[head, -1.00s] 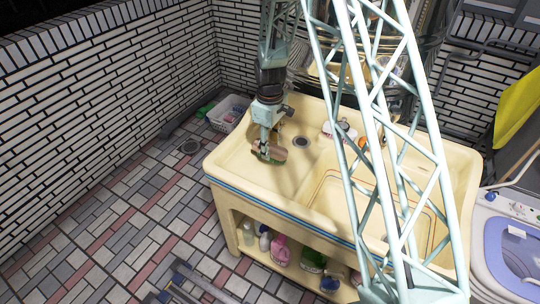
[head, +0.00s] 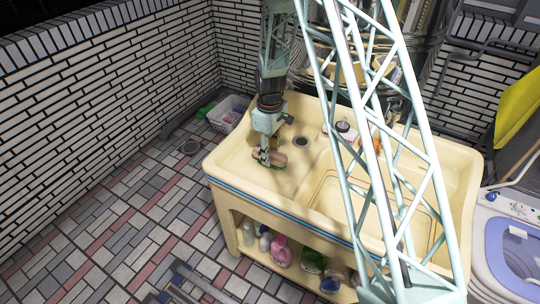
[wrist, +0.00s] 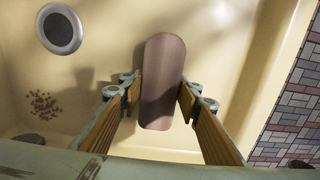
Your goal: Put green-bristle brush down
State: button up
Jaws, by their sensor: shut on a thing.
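The brush (head: 276,159) is an oblong block with a brown back, held low over the left basin of the cream sink unit (head: 232,160). A little green shows at its lower edge in the head view. In the wrist view the brush's smooth brown back (wrist: 162,65) faces the camera and hides the bristles. My gripper (wrist: 161,97) is shut on the brush, one finger on each long side. In the head view my gripper (head: 267,157) points down at it. I cannot tell whether the bristles touch the basin floor.
A drain (wrist: 59,29) and a patch of small brown specks (wrist: 43,104) lie left of the brush in the wrist view. Bottles (head: 344,127) stand on the back ledge. A white basket (head: 229,112) stands on the floor behind.

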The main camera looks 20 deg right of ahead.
jog(key=shift+f, duration=0.15)
jog(key=o, duration=0.9)
jog(key=shift+r+p, duration=0.8)
jog(key=shift+r, duration=5.35)
